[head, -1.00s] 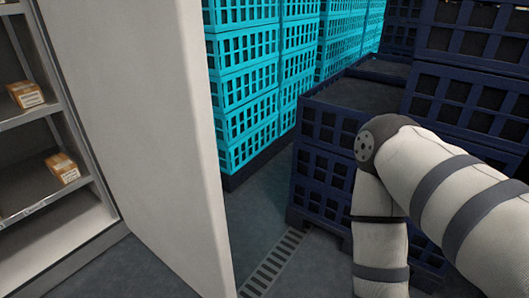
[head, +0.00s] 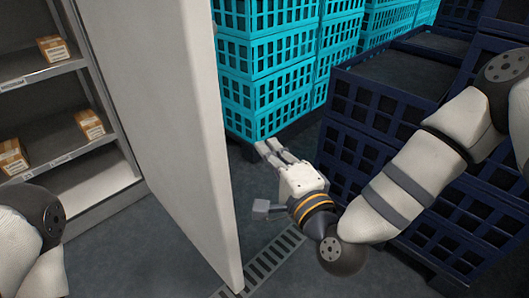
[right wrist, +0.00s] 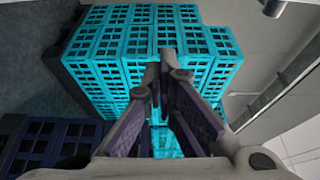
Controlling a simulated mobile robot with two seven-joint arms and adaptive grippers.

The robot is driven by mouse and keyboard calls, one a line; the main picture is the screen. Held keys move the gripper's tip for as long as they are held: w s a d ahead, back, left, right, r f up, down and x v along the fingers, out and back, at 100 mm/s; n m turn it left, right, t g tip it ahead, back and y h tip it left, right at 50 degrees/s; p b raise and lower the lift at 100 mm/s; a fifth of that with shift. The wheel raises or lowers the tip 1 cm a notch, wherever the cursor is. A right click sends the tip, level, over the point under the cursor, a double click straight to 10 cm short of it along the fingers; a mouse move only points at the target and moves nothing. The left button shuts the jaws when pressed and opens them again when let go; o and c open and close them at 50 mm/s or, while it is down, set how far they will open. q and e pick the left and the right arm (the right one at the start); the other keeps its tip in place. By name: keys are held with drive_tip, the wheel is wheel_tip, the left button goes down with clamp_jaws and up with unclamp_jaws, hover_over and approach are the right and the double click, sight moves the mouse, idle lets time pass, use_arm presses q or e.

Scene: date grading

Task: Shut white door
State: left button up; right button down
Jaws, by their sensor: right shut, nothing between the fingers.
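The white door (head: 165,110) stands open, edge towards me, in the head view. It is joined to a shelf cabinet (head: 112,190) at the left, whose inside is exposed. My right gripper (head: 268,148) is just right of the door's free edge, pointing away from me with its fingers shut and empty. A gap of floor shows between it and the door in the picture. In the right wrist view the fingers (right wrist: 158,72) come together in front of cyan crates, and the door cannot be made out for sure. My left gripper is out of view.
Small cartons (head: 90,124) lie on the cabinet shelves. Stacked cyan crates (head: 262,62) stand behind the gripper, and dark blue crates (head: 365,100) stand close to my right arm. A floor grate (head: 272,258) runs beside the door's bottom corner.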

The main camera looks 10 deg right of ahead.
drive_tip(key=w+a, duration=0.4)
drive_tip(key=a, duration=0.1)
drive_tip(key=shift+w, duration=0.25)
drive_tip(key=shift+a+f, duration=0.1)
